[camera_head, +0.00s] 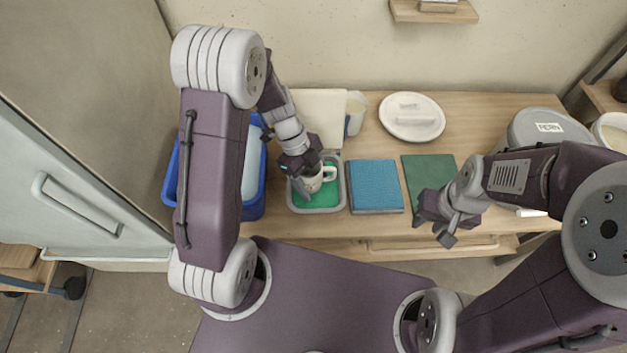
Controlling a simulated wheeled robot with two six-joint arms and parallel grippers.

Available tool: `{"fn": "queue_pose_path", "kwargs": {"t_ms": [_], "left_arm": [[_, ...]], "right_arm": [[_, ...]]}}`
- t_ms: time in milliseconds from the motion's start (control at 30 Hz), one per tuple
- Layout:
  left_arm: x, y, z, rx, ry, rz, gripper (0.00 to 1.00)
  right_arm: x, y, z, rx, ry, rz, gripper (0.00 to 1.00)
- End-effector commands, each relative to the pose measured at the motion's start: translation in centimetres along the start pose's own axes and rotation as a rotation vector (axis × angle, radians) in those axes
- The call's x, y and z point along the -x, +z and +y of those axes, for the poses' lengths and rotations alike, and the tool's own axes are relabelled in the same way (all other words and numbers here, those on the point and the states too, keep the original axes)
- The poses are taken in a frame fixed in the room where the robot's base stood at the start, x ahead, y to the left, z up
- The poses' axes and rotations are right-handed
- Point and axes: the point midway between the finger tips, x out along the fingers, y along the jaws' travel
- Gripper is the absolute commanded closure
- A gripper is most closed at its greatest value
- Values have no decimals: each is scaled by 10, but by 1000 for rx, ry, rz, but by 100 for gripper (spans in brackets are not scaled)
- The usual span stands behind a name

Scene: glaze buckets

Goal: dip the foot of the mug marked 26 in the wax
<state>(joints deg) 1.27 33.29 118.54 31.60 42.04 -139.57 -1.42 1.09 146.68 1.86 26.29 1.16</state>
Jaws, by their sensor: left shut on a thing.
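A cream mug (313,184) with its handle toward the right is in my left gripper (307,184), which is shut on it. The mug is over a grey tray (343,187) holding green wax (318,202). I cannot tell from this angle whether its foot touches the wax. No number on the mug is legible. My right gripper (434,229) is open and empty, near the front edge of the table by a dark green mat.
A blue bin (253,210) stands left of the tray, partly behind my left arm. A blue square pad (376,186) and the green mat (424,172) lie to the right.

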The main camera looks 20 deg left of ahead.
Motion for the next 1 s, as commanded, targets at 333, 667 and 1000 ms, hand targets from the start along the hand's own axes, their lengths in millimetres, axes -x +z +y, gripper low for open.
{"fn": "queue_pose_path", "kwargs": {"t_ms": [333, 667, 1000], "left_arm": [[-1, 0, 0, 0, 0, 0, 91], [-3, 1, 0, -1, -1, 0, 91], [-2, 1, 0, 0, 0, 0, 91]], "right_arm": [[-2, 0, 0, 0, 0, 0, 67], [-7, 1, 0, 0, 0, 0, 67], [-7, 1, 0, 0, 0, 0, 67]]}}
